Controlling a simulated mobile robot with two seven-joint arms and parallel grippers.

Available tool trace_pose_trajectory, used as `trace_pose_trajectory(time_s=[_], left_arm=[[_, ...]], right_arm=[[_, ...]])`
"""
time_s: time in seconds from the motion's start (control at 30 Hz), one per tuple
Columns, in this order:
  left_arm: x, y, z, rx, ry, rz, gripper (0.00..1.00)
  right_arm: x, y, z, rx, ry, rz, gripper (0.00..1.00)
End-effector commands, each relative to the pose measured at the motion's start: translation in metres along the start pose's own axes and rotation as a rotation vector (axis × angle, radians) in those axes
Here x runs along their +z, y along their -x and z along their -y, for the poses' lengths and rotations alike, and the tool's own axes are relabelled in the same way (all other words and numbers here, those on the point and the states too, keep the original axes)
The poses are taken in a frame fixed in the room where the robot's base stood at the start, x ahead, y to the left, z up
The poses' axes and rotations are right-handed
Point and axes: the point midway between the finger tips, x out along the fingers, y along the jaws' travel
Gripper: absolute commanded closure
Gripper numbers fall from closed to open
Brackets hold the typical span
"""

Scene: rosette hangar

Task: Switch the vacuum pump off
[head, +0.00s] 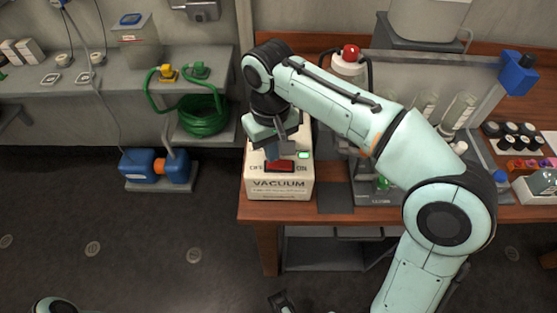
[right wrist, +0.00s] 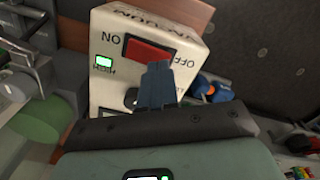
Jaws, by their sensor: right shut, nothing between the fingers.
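The vacuum pump (head: 279,188) is a cream box labelled VACUUM, at the left end of the wooden bench. Its red rocker switch (head: 280,166) has OFF on the left and ON on the right; it also shows in the right wrist view (right wrist: 146,52). A green lamp (head: 304,155) beside it is lit. My right gripper (head: 272,152) is shut and empty, pointing down close to the OFF end of the switch. In the right wrist view its blue fingers (right wrist: 156,84) overlap the switch's edge. I cannot tell whether they touch, or which way the rocker is tilted.
A white cylinder with a red top (head: 349,56) stands behind the pump, and glassware (head: 459,112) is to the right. A blue motor unit (head: 157,168) sits on the floor at left, below a green hose coil (head: 203,115). A dark gripper-like part (head: 281,301) shows at the bottom edge.

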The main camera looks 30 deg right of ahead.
Motion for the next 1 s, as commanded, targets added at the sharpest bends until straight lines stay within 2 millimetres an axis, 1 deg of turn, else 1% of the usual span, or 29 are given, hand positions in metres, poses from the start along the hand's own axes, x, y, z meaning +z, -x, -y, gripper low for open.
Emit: trace_pose_trajectory(time_s=[0.53, 1.0], left_arm=[[-0.0001, -0.0002, 0.0001, 0.0, 0.0, 0.0, 1.0], [-0.0002, -0.0045, 0.0016, 0.0, 0.001, 0.001, 1.0]], right_arm=[[0.0, -0.0003, 0.0, 0.0, 0.0, 0.0, 1.0], [0.0001, -0.007, -0.0001, 0.0, 0.0, 0.0, 1.0]])
